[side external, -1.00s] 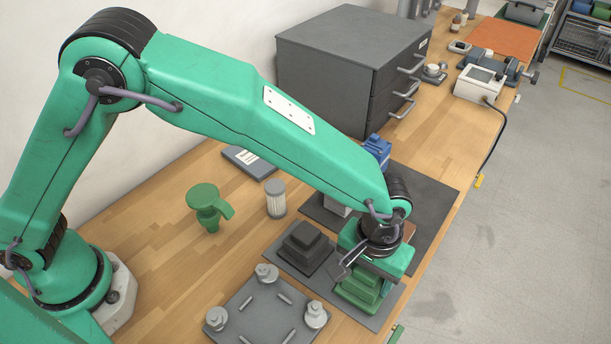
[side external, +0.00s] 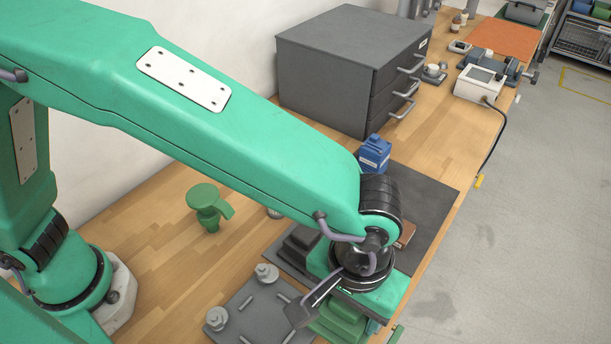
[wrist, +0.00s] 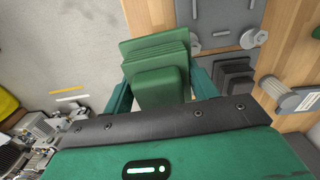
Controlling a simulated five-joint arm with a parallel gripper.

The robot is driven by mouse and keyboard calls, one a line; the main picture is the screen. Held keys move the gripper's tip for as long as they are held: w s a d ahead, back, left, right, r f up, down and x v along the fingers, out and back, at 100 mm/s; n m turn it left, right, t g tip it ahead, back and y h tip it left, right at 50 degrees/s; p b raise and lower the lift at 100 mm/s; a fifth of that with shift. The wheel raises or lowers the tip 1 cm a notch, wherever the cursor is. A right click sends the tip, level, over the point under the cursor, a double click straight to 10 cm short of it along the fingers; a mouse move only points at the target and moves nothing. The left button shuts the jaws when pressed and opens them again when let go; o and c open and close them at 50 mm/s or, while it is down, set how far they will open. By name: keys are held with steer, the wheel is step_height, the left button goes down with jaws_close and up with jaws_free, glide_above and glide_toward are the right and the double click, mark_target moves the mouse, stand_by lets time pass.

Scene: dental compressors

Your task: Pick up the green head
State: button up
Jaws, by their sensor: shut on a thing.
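The green head (wrist: 158,72), a stepped block with stacked ribs, sits between the two fingers of my gripper (wrist: 160,92) in the wrist view. My gripper is shut on it. In the side view my gripper (side external: 345,296) is at the lower middle, with the green head (side external: 338,325) under it, partly hidden by the gripper and cut by the lower edge. It appears raised over the bench front. A dark grey stepped head (side external: 298,241) stands just to the left on a mat; it also shows in the wrist view (wrist: 236,78).
A grey plate (side external: 245,312) with upright pegs lies at lower left. A green funnel-shaped part (side external: 208,205) stands behind it. A blue container (side external: 374,153), a brown block (side external: 405,234) and a grey drawer cabinet (side external: 340,75) are farther back. Floor (side external: 510,220) lies right of the bench edge.

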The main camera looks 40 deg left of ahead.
steer(key=shift+s+d+r, duration=0.1)
steer(key=shift+s+r, duration=0.2)
steer(key=shift+s, duration=0.05)
steer(key=shift+w, duration=0.1)
stand_by(0.4)
